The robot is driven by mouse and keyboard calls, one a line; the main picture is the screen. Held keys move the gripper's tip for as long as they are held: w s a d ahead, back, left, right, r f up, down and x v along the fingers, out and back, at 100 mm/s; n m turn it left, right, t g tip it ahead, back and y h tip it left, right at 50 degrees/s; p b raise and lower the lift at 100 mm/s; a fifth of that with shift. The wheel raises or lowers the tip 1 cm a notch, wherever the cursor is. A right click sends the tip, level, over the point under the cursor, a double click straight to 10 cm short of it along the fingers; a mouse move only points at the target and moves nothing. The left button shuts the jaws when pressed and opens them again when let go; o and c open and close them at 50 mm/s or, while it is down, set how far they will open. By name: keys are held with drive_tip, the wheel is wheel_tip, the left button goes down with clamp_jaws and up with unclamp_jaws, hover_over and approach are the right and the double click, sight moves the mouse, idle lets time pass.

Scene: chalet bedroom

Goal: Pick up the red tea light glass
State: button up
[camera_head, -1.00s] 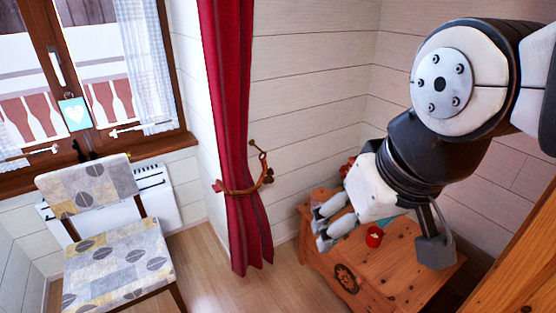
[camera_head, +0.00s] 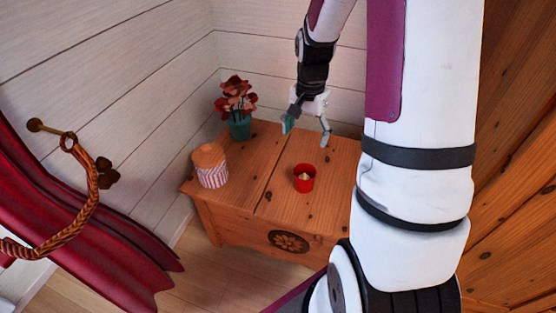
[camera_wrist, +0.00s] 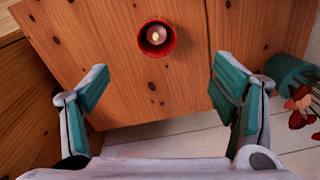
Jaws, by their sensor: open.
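The red tea light glass (camera_head: 304,178) stands upright on the wooden chest (camera_head: 268,205), right of its centre seam, with a pale candle inside. In the wrist view the glass (camera_wrist: 156,38) is at the top centre, beyond the fingertips and between their lines. My gripper (camera_head: 306,133) is open and empty, above the back edge of the chest and behind the glass. In the wrist view my gripper (camera_wrist: 160,83) shows its two teal-padded fingers spread wide apart. Neither finger touches the glass.
A teal pot with red flowers (camera_head: 239,122) stands at the back left, and beside my finger in the wrist view. A red curtain (camera_head: 80,235) hangs left. Wooden furniture (camera_head: 515,210) rises at right.

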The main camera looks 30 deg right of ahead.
drive_tip(key=m+b, duration=0.2)
hover_over(304, 178)
drive_tip(key=d, duration=0.1)
wheel_tip(304, 178, down, 8)
drive_tip(key=shift+g, duration=0.3)
drive_tip(key=f+b, duration=0.1)
drive_tip(key=f, duration=0.3)
drive_tip(key=f+b, duration=0.1)
drive_tip(key=f, duration=0.2)
drive_tip(key=shift+w+d+f+b, duration=0.2)
drive_tip(key=shift+f+b, duration=0.1)
drive_tip(key=shift+f, duration=0.1)
drive_tip(key=shift+w+a+f+b, duration=0.15)
drive_tip(key=shift+f+b, duration=0.6)
drive_tip(key=shift+f, duration=0.8)
drive_tip(key=shift+s+a+f+b, duration=0.1)
drive_tip(key=shift+a+f+b, duration=0.15)
drive_tip(key=shift+f+b, duration=0.9)
drive_tip(key=shift+f+p, duration=0.25)
drive_tip(key=shift+p, duration=0.2)
drive_tip(key=shift+c, duration=0.6)
drive_tip(key=c, duration=1.3)
